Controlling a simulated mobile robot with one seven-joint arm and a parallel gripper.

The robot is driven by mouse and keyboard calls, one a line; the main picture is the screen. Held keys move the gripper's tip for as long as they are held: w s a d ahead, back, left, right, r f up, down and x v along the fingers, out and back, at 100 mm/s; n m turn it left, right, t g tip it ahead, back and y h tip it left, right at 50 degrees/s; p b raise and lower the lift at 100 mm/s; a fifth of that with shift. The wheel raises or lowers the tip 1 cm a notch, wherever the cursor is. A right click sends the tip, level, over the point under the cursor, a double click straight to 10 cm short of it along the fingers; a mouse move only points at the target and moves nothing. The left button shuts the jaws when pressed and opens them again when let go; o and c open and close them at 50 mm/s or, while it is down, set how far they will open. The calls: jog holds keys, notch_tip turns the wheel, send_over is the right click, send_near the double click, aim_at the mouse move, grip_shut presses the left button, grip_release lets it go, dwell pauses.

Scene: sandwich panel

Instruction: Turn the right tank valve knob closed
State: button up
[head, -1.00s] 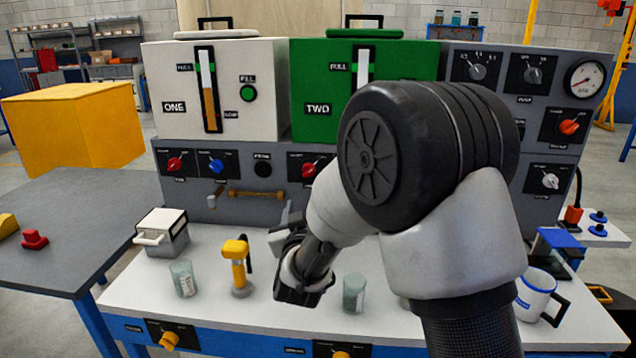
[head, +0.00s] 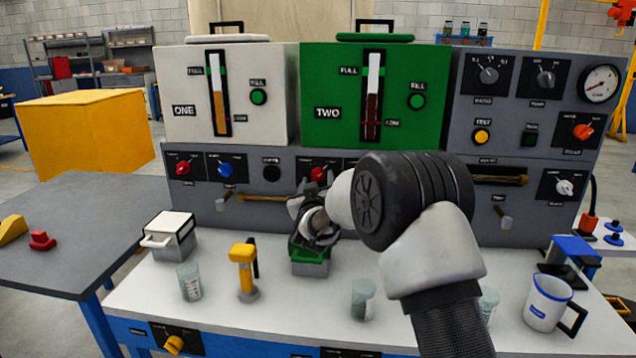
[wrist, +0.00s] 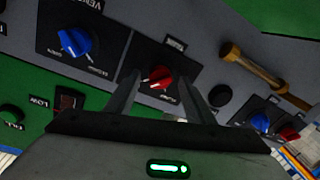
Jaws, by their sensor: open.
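The right tank is the green tank marked TWO (head: 418,68). Its red knob (head: 318,174) sits on a black plate on the grey panel below it. In the wrist view the red knob (wrist: 159,79) has a white pointer mark and lies between my two fingertips. My gripper (head: 306,192) is open and faces the panel at the red knob; the fingers lie either side of it in the picture, with no clear contact. A blue knob (wrist: 76,41) is beside it in the wrist view. My arm hides this blue knob in the head view.
The white tank ONE (head: 258,120) has its own red knob (head: 183,168) and blue knob (head: 226,169). A wooden handle bar (wrist: 265,70) sticks out nearby. The bench holds a green-and-grey box (head: 310,264), a yellow tool (head: 243,268), beakers and a white mug (head: 545,300).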

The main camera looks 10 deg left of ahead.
jog(key=shift+w, duration=0.7)
jog(key=c, duration=1)
